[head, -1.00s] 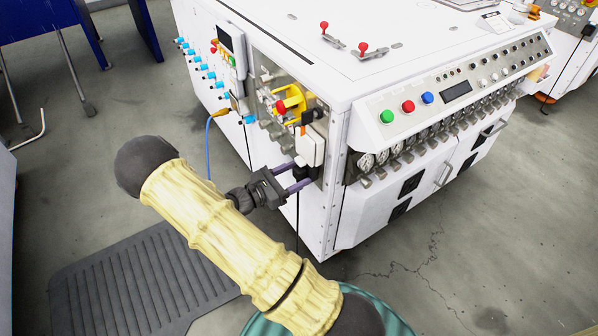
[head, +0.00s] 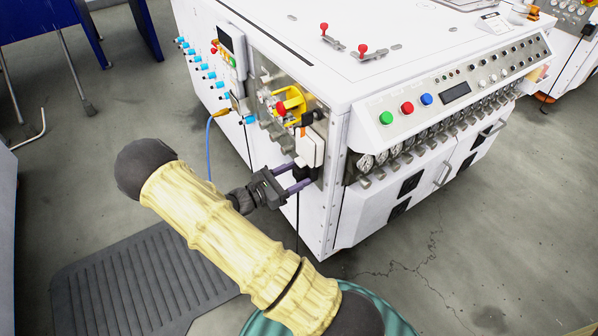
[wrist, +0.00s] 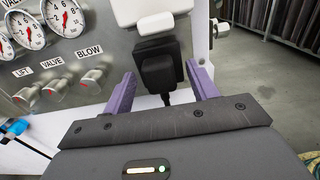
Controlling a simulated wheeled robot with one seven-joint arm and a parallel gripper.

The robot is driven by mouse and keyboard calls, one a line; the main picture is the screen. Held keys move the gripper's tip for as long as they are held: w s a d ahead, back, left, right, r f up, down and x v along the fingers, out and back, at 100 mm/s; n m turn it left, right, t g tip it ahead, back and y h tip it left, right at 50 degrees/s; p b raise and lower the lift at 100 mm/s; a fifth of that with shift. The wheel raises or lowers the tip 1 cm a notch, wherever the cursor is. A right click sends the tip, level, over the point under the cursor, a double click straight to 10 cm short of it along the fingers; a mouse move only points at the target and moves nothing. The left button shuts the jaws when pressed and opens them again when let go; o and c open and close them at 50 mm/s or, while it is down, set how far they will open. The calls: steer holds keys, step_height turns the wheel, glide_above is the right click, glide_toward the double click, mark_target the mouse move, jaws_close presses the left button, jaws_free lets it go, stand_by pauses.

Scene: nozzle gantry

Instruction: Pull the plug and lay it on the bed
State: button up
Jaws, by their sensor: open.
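The black plug (wrist: 158,76) sits in a white socket box (wrist: 150,10) on the machine's side panel, with a black cord hanging below it. In the head view the plug (head: 302,172) shows only in part beside the fingers. My gripper (wrist: 160,70) is open, with one purple finger on each side of the plug. Gaps show between the plug and both fingers in the wrist view. In the head view my gripper (head: 298,175) reaches the panel just below the white box. I cannot tell which surface is the bed; the machine's flat white top (head: 300,62) is above.
Gauges (wrist: 66,18) and valve knobs (wrist: 93,80) stick out left of the plug in the wrist view. A yellow-and-red valve (head: 291,103) is above it in the head view. A blue cable (head: 208,150) hangs to the left. Two red-knobbed levers (head: 363,48) stand on the machine top.

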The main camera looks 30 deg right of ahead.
stand_by(0.3)
jaws_close()
steer(key=shift+a, duration=0.15)
steer(key=shift+s+a+p, duration=0.1)
steer(key=shift+a+p, duration=1.1)
steer(key=shift+a, duration=1.6)
